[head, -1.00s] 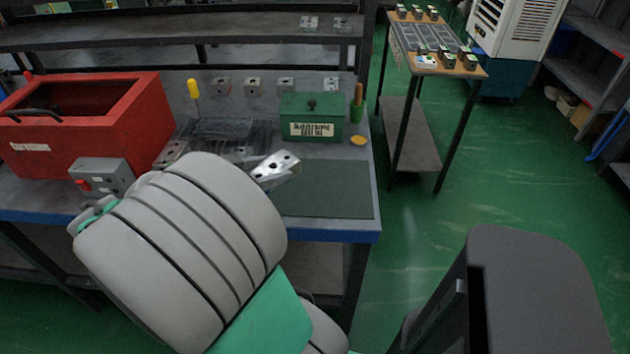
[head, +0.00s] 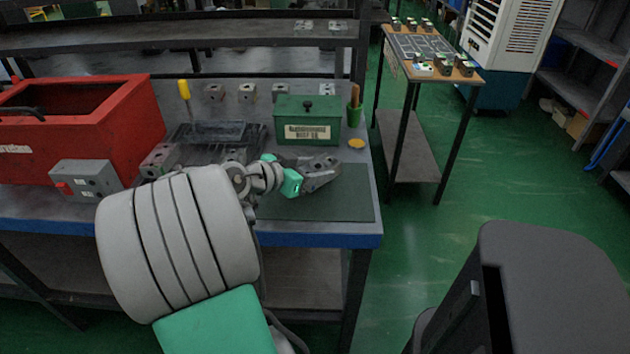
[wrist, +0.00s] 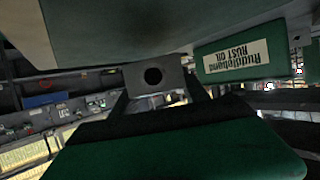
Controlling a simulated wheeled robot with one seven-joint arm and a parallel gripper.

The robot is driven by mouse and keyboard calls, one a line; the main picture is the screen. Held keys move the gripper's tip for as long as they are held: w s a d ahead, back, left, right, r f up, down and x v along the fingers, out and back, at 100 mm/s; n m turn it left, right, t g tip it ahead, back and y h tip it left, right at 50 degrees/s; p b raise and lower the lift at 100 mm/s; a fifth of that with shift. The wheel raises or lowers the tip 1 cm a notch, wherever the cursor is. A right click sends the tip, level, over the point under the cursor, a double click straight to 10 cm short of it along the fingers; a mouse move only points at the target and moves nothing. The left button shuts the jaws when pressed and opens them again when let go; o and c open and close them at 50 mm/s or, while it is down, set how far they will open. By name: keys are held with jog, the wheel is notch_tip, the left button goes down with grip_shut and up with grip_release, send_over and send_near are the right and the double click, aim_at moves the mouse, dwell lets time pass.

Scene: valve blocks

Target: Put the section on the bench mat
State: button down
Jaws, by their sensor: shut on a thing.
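My gripper (head: 322,172) is over the back part of the dark green bench mat (head: 345,202). It is shut on the section, a grey block with a round dark hole (wrist: 172,79), seen between the dark fingers in the wrist view. In the head view the section is hard to tell from the grey gripper. Whether it touches the mat is not clear. The front and right of the mat are bare.
A green lidded box (head: 308,120) stands just behind the mat; its label is upside down in the wrist view. A yellow disc (head: 356,143) and a green cup (head: 354,115) are to its right. A black tray (head: 215,138) and red bin (head: 85,125) are left.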

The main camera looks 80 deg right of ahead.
jog(key=shift+f, duration=1.5)
jog(key=shift+f+b, duration=0.25)
jog(key=shift+b, duration=0.15)
jog(key=c, duration=0.6)
grip_release()
jog(key=shift+r, duration=0.1)
jog(key=shift+r+p, duration=0.25)
jog(key=shift+p, duration=0.1)
jog(key=v, duration=1.2)
jog(key=shift+p, duration=0.3)
